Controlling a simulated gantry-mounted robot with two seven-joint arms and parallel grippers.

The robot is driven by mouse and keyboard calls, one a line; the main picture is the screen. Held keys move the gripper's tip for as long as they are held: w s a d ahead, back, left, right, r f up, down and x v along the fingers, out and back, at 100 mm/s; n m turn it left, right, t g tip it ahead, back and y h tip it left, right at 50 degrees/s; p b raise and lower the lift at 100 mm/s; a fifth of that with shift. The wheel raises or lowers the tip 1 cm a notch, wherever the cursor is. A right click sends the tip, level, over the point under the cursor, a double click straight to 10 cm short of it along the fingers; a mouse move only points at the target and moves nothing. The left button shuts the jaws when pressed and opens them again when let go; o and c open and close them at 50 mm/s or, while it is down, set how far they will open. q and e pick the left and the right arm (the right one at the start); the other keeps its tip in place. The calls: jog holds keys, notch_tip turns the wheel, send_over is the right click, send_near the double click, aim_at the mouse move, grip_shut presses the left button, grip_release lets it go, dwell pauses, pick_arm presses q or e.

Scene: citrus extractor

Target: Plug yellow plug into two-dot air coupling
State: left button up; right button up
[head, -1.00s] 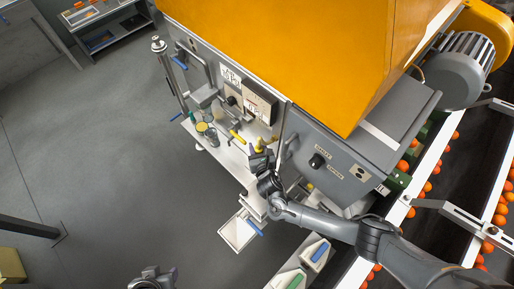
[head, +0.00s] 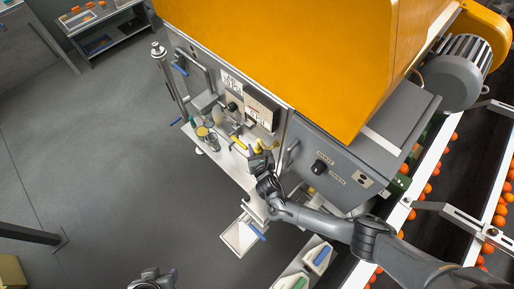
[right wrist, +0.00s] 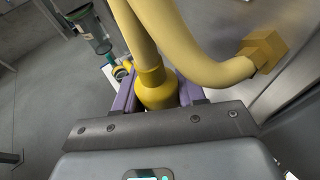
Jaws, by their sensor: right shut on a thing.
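The yellow plug (right wrist: 156,92) is between the purple fingers of my right gripper (right wrist: 155,100) in the right wrist view, and the gripper is shut on it. A thick yellow hose rises from the plug, and another yellow stretch runs right to a square yellow block (right wrist: 264,50). In the head view my right gripper (head: 259,158) is at the machine's front, above the white shelf, with a small yellow bit of the plug (head: 258,146) at its tip. I cannot make out the two-dot air coupling. A dark part of mine shows at the bottom edge; left jaws cannot be made out.
Jars (head: 203,133) stand on the white shelf (head: 229,165) left of my right gripper. A grey box with a black knob (head: 319,167) is close on the right. A conveyor with oranges (head: 425,189) runs at far right.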

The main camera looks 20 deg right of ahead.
jog(key=shift+f+b, duration=1.65)
jog(key=shift+f, duration=0.9)
jog(key=shift+p, duration=0.4)
dwell(0.5)
jog(key=shift+f, duration=0.55)
jog(key=shift+f+b, duration=0.95)
